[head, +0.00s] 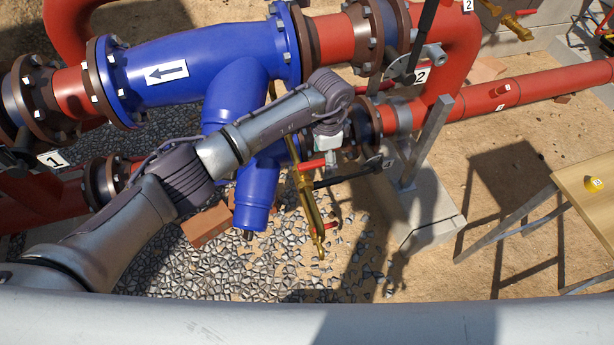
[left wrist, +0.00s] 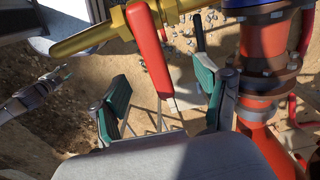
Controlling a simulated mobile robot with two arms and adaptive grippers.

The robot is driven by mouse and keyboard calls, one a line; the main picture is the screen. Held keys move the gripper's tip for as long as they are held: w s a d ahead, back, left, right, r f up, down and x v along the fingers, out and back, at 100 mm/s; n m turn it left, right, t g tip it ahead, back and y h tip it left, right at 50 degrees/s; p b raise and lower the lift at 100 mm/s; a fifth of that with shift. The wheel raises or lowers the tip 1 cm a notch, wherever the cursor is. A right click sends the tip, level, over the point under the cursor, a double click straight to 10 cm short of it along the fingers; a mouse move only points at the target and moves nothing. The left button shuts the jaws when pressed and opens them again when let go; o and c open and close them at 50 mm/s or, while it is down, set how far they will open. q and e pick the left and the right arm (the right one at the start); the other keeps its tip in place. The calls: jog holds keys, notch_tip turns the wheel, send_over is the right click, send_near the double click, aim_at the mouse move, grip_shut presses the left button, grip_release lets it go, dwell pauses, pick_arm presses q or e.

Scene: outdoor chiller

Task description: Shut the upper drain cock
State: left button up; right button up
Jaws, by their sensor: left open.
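The upper drain cock's red lever (head: 312,164) sits on a brass drain pipe (head: 308,195) that hangs down beside the blue strainer body. In the left wrist view the red lever (left wrist: 148,45) stands across the brass pipe (left wrist: 90,36) and reaches down toward the space between my finger pads. My left gripper (head: 331,146) is at the cock in the head view, partly hidden by its own wrist. In the left wrist view my left gripper (left wrist: 162,88) is open, with green pads on either side of the lever's lower end. Contact cannot be told.
A second small red lever (head: 331,226) sits lower on the brass pipe. The blue strainer (head: 190,80), red flanged pipes (head: 462,55) and a black bar (head: 345,178) crowd the area. A wooden table (head: 590,195) stands at the right. Gravel (head: 215,262) lies below.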

pick_arm(q)
jog(key=shift+r+p, duration=3.05)
jog(key=shift+r, duration=0.55)
jog(key=shift+f, duration=0.1)
notch_tip(320, 180, up, 12)
